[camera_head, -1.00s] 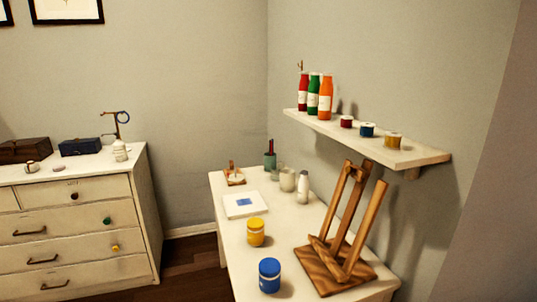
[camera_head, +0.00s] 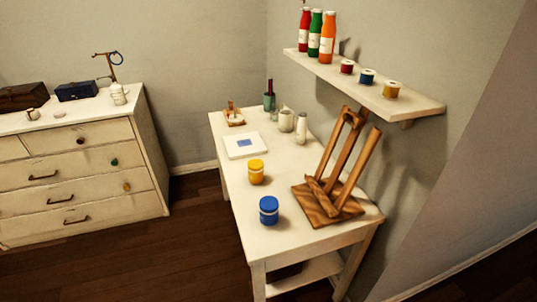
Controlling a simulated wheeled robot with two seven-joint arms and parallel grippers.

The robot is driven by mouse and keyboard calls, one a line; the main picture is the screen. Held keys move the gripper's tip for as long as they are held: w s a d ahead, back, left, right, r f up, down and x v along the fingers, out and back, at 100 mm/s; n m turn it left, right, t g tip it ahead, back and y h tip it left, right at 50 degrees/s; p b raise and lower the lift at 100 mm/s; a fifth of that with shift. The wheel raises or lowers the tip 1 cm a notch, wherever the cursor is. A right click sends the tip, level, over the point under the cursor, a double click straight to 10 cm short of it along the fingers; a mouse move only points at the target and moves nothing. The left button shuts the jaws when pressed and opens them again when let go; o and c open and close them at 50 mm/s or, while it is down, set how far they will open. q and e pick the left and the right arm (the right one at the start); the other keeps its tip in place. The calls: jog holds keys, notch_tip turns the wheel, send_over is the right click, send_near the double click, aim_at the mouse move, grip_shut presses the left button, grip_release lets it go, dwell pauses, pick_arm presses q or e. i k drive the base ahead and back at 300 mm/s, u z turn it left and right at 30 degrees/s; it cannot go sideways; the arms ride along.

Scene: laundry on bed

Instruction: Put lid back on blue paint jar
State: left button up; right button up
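A blue paint jar (camera_head: 268,210) stands upright near the front of the white table, with a light band around it. Its top looks blue; I cannot tell whether a lid is on it. A yellow paint jar (camera_head: 256,172) stands behind it. No separate blue lid can be made out on the table. A small pale disc (camera_head: 59,113) lies on the dresser at the left; it is too small to identify. Neither of my grippers is in view.
A wooden easel (camera_head: 335,195) stands right of the blue jar on the white table (camera_head: 248,215). A wall shelf (camera_head: 385,103) with bottles and small spools overhangs the right side. A white dresser (camera_head: 90,165) stands left. The floor (camera_head: 195,240) between is clear.

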aim_at(268, 220)
jog(key=u, duration=3.3)
jog(key=k, duration=1.45)
jog(key=z, duration=2.1)
